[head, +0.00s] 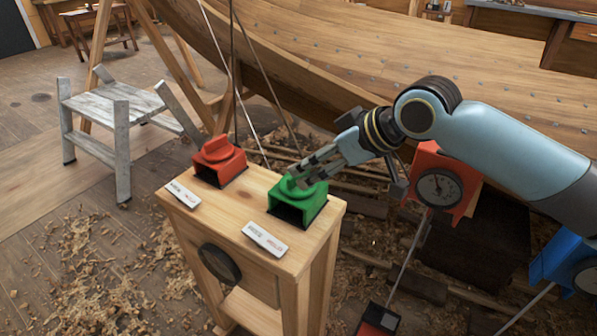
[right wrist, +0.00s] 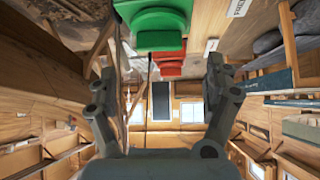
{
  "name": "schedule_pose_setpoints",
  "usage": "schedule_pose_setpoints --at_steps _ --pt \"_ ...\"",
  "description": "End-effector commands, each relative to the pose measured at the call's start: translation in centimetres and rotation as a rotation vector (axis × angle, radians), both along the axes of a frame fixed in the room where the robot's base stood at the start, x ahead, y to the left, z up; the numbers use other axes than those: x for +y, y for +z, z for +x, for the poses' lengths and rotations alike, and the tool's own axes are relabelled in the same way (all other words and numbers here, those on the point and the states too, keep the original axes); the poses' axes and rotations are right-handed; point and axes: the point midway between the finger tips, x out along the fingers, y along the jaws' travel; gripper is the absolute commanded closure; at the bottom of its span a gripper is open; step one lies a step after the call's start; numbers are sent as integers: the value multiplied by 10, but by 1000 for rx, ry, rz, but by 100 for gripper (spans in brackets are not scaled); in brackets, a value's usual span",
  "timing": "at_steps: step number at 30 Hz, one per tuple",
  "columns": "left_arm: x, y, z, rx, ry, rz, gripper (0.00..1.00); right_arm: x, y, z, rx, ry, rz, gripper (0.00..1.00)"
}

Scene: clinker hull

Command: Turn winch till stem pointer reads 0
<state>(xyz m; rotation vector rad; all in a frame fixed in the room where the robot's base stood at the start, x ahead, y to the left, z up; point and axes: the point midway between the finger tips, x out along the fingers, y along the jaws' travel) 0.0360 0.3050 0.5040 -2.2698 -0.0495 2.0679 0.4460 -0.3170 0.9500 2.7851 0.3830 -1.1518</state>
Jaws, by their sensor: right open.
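In the right wrist view the green winch (right wrist: 160,22) is at the top, between the spread fingers, with the red winch (right wrist: 170,65) beyond. A red box with a round dial (head: 438,187) and a blue box with a dial (head: 585,278) stand right; their readings are too small to tell. My left gripper is not visible.
Two white label plates (head: 265,238) lie on the stand. A grey step stool (head: 115,100) stands at left. The planked hull (head: 330,60) fills the back. Lines run up from near the red winch. Shavings cover the floor.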

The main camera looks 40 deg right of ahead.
Motion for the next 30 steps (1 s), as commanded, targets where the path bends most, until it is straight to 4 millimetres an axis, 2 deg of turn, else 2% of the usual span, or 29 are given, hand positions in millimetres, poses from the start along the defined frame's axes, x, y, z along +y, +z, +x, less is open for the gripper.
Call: schedule_pose_setpoints --at_steps 3,9,15,22,23,30 --pt "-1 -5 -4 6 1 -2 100 6 -19 18 1 -3 6 15" --pt "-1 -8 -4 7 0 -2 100 11 -42 40 0 -2 1 15" --pt "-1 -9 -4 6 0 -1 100 14 -52 49 1 -1 -1 15" --pt "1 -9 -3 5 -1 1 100 14 -52 50 1 0 -2 15" --pt "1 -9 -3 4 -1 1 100 14 -52 50 1 0 -2 17" --pt "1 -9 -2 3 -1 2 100 13 -52 50 0 0 -3 48"
